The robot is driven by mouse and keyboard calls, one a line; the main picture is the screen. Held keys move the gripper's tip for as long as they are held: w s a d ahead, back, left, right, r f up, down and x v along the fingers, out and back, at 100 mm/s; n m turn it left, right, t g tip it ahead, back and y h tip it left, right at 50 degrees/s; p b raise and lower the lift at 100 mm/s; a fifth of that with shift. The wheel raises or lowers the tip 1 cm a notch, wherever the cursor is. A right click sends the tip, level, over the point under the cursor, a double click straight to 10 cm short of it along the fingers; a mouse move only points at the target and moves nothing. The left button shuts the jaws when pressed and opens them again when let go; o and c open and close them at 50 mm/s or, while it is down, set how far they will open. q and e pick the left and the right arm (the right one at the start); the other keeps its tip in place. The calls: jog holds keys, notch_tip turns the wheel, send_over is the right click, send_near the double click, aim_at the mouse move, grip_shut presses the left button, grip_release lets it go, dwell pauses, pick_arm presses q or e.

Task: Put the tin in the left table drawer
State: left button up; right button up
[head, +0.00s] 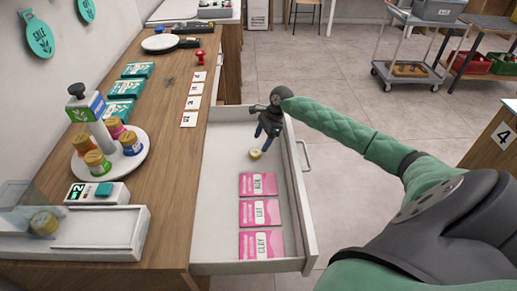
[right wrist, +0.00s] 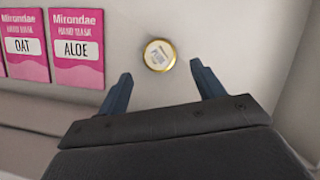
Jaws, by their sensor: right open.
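A small round gold tin (head: 255,154) with a pale label lies on the floor of the open white drawer (head: 222,185) of the wooden table. In the right wrist view the tin (right wrist: 159,55) sits just beyond and between the fingertips, with no finger visibly touching it. My right gripper (head: 264,136) is open and empty, reaching down into the drawer. The right wrist view shows its two fingers spread (right wrist: 161,73). My left gripper is not in view.
Pink hand-mask packets (head: 259,213) lie in the drawer's near part. A similar gold-lidded tin (head: 44,223) sits by the white tray (head: 90,232) on the wooden tabletop (head: 168,165). A round stand (head: 130,165) holds several jars. Floor right of the drawer is open.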

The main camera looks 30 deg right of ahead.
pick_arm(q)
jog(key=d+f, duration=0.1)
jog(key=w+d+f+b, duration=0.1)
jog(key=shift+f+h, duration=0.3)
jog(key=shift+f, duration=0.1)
pick_arm(e)
jog(key=v, duration=0.6)
jog(key=shift+r, duration=0.4)
jog(key=shift+d, duration=0.1)
jog(key=shift+f, duration=0.1)
